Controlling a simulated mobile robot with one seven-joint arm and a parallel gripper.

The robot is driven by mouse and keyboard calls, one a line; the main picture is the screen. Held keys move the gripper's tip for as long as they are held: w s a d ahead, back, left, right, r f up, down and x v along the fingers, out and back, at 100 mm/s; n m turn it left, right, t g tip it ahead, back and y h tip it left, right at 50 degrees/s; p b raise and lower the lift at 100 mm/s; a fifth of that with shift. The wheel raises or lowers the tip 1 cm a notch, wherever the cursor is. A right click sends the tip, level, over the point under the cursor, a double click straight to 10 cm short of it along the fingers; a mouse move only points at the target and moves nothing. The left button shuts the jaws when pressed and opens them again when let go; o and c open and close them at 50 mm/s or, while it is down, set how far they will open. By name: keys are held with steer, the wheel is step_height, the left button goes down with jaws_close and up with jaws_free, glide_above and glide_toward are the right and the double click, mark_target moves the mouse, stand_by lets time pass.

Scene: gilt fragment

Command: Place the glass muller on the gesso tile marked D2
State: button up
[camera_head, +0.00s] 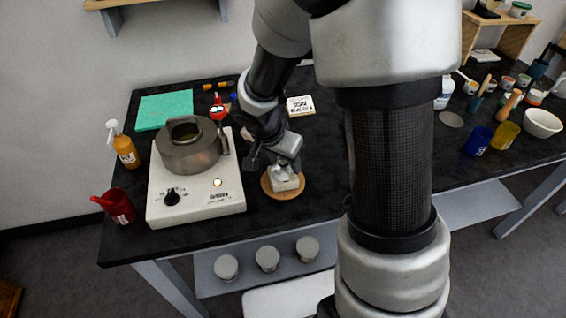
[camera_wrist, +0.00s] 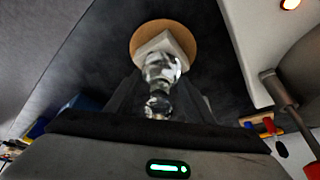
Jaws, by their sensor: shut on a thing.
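The clear glass muller (camera_head: 283,171) is between the fingers of my gripper (camera_head: 279,160), which is shut on it. In the wrist view the muller (camera_wrist: 160,72) is in front of a pale tile (camera_wrist: 171,42), and my gripper (camera_wrist: 158,98) is at its near end. The tile (camera_head: 288,184) lies on a round wooden board (camera_head: 270,189) right of the hotplate. The muller is over or on this tile; I cannot tell whether it touches. My gripper and the muller hide much of the tile's top, and I cannot read a D2 mark.
A white hotplate (camera_head: 195,207) with a metal pot (camera_head: 188,155) stands close on the left. A white block with dark markings (camera_head: 300,105) lies farther back. A red jug (camera_head: 118,206) and an orange bottle (camera_head: 124,148) stand at the left. Cups and a bowl (camera_head: 542,122) crowd the right.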

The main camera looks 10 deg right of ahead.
steer(key=shift+f, duration=0.25)
steer(key=o, duration=1.3)
steer(key=shift+r, duration=0.1)
steer(key=shift+r, duration=0.15)
steer(key=p+v, duration=0.2)
steer(key=v, duration=0.9)
steer(key=shift+s+d+r+n+t+y, duration=0.5)
steer(key=shift+s+r+n, duration=1)
steer(key=shift+s+r, duration=0.9)
steer(key=shift+s+d+r+n+t+y, duration=0.3)
steer(key=shift+s+d+r+n+y, duration=0.2)
steer(key=shift+s+r+n, duration=1.75)
steer(key=shift+s+d+r+n+t+y, duration=0.6)
steer(key=shift+s+r, duration=1.15)
steer(key=shift+s, duration=1.35)
